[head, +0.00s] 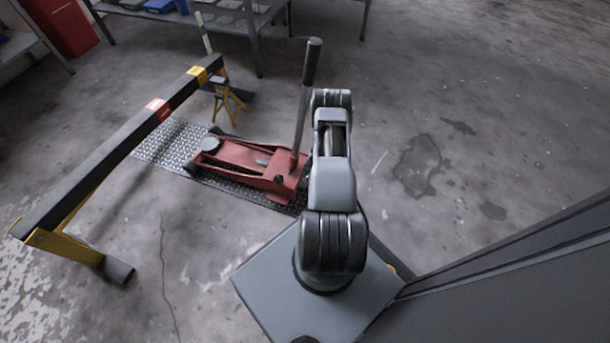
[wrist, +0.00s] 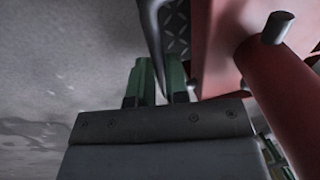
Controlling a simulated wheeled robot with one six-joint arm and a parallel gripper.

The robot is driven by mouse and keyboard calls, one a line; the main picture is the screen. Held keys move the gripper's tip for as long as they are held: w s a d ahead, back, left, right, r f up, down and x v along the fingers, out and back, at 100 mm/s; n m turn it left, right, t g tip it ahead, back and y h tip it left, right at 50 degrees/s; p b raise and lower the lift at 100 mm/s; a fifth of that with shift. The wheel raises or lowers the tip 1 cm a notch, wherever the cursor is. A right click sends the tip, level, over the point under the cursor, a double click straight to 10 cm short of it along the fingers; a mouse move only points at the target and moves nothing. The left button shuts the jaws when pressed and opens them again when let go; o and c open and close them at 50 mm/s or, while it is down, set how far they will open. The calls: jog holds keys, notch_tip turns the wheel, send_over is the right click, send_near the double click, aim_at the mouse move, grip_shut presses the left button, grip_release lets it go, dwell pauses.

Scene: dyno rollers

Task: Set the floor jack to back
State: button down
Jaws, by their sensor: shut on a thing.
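The red floor jack (head: 250,165) lies low on the floor, with its round grey saddle (head: 209,144) at the left. Its long dark handle (head: 305,95) stands nearly upright at the right end, beside my arm. In the wrist view the jack's red body (wrist: 215,35) and red handle socket (wrist: 290,95) with a grey peg fill the upper right. My gripper (wrist: 162,75) shows green fingers shut at a dark curved edge of the jack. The exact part between them is mostly hidden. In the head view my arm hides the gripper.
The jack lies on a diamond-plate mat (head: 160,147). A black and yellow barrier (head: 120,140) stands left of it, with a yellow stand (head: 225,100) behind. A metal shelf (head: 255,45) and a red cabinet (head: 60,25) are at the back. The floor at right is clear.

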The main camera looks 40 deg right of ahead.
jog(key=shift+s+d+f, duration=0.1)
jog(key=shift+s+d, duration=0.4)
jog(key=shift+s, duration=0.25)
jog(key=c, duration=1.1)
grip_release()
jog(key=shift+s+d, duration=0.1)
jog(key=shift+d, duration=0.05)
jog(key=shift+c, duration=0.2)
jog(key=shift+a, duration=0.2)
jog(key=r+p, duration=0.1)
jog(key=r, duration=0.3)
jog(key=s+d+r+p, duration=0.1)
jog(key=r+p, duration=0.1)
jog(key=r, duration=0.3)
jog(key=s+r+p, duration=0.1)
jog(key=r+p, duration=0.1)
jog(key=r, duration=0.2)
jog(key=shift+s+d+r, duration=0.1)
jog(key=shift+d+r, duration=0.1)
jog(key=shift+r, duration=0.1)
